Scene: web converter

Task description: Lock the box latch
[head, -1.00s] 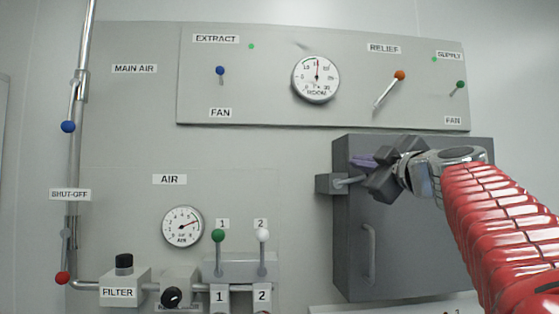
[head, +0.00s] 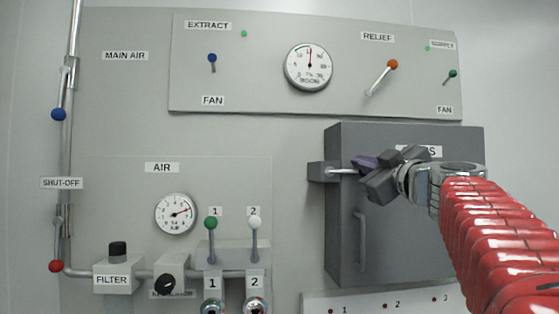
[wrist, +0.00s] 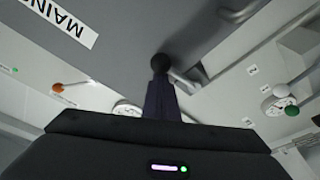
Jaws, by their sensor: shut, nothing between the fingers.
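The grey box (head: 340,240) hangs on the right of the wall panel. Its latch has a grey block (head: 318,172) at the box's left edge and a light metal rod (head: 342,171) running from it across the door. In the wrist view, the rod (wrist: 184,82) shows beside a dark round knob (wrist: 161,62). My gripper (head: 357,162) is shut and empty, its purple fingertips at the rod's right end. In the wrist view the fingertips (wrist: 160,82) meet the knob closely; I cannot tell whether they touch. My gripper hides the rod's end in the head view.
A vertical handle (head: 362,240) stands on the box door below my gripper. The relief lever (head: 381,78) and room gauge (head: 308,67) are above the box. Valve levers 1 (head: 211,238) and 2 (head: 254,237) are at the lower left. A numbered strip (head: 365,303) lies below.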

